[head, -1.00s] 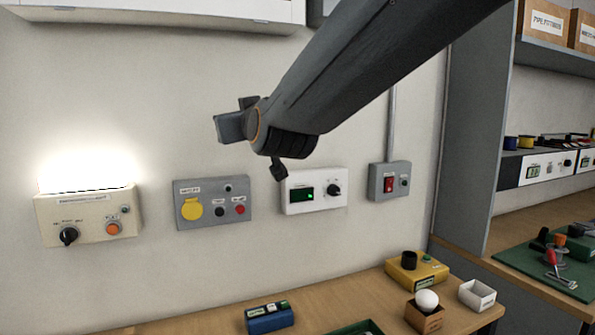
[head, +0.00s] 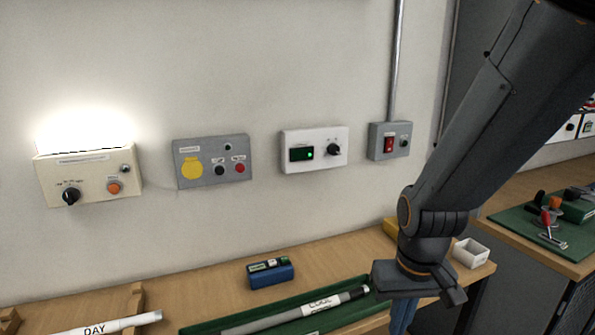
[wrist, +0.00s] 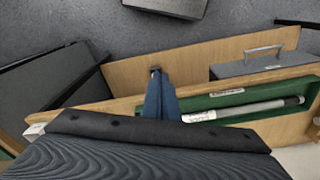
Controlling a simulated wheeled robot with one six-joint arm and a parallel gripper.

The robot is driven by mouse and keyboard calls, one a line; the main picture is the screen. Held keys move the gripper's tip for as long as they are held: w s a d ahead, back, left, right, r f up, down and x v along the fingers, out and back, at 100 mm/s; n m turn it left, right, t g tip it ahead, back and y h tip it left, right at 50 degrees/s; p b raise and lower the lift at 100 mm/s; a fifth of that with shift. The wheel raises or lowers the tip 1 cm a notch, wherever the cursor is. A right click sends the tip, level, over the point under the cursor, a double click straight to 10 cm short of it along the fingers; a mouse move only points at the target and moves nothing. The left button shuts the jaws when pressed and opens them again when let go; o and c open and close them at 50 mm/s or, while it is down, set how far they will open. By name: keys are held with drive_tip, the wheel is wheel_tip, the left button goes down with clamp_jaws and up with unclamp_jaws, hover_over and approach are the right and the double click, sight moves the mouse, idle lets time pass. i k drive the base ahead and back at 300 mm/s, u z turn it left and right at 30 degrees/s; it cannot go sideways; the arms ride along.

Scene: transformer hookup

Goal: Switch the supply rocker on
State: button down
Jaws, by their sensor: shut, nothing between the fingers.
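My gripper (head: 401,320) is low at the front right, below and apart from that box, pointing down past the bench front. Its blue fingers also show in the wrist view (wrist: 155,73), shut together and empty. The wall box is not seen in the wrist view.
Other wall boxes are a white one (head: 315,158), a grey one with a yellow socket (head: 212,170) and a cream lit one (head: 88,180). A green tray (head: 205,327) with a tube, a blue block (head: 270,274) and a white box (head: 471,253) are on the bench.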

sight(389, 140)
drive_tip(key=k, duration=1.3)
drive_tip(key=z, duration=0.75)
drive_tip(key=i, duration=1.45)
drive_tip(key=u, duration=0.65)
drive_tip(key=i, duration=0.35)
drive_tip(key=u, duration=0.25)
